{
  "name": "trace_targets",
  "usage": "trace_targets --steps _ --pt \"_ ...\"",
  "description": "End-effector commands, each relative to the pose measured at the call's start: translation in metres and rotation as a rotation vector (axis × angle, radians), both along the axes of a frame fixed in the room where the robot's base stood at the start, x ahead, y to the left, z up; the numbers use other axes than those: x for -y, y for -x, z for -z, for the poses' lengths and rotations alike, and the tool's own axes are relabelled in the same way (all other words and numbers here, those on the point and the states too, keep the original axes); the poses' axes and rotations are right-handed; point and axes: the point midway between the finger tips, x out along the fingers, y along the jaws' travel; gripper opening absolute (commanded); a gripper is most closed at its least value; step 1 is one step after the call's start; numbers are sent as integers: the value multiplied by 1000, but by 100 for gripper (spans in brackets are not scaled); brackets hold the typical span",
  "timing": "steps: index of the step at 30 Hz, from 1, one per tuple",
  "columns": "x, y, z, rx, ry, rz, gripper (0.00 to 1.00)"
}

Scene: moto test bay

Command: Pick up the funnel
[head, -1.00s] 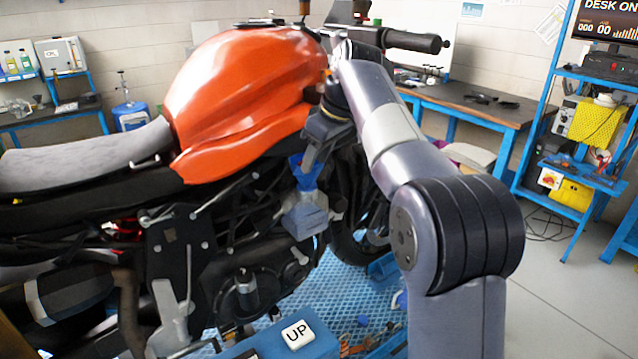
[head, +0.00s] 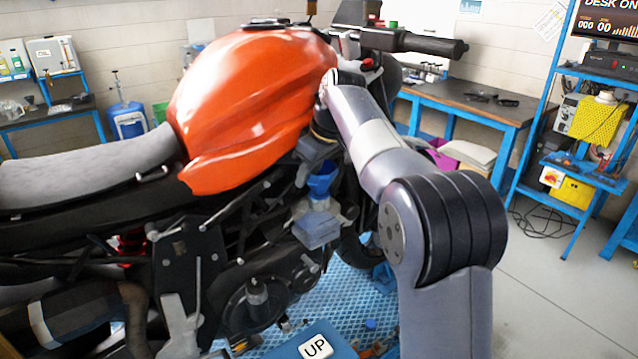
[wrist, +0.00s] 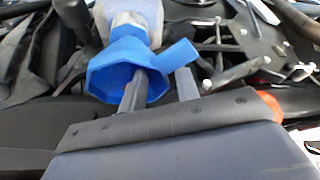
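The blue funnel (head: 322,184) stands upright on a pale bottle-like container beside the motorcycle's engine. My gripper (head: 318,155) is just above it in the head view, partly hidden by my own arm. In the wrist view the funnel (wrist: 112,72) shows its wide, angular mouth and a flat tab. The two fingers of my gripper (wrist: 161,74) are apart. One finger reaches into the mouth and the other is outside, by the tab, with the rim between them. I cannot tell whether either finger touches the funnel.
The motorcycle with its orange tank (head: 250,95) stands close to the left of my arm. The container (head: 317,229) under the funnel is near the engine. A workbench (head: 480,105) stands behind, right.

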Motion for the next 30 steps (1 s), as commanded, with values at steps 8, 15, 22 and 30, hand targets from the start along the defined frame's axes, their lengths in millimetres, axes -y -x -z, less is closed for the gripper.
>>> trace_targets --steps 8,15,22,30 --pt "0 0 0 0 0 0 7" --pt "0 0 0 -1 0 0 0" --pt "0 0 1 -3 -1 -1 0" --pt "-1 0 -8 -1 -1 -1 0"
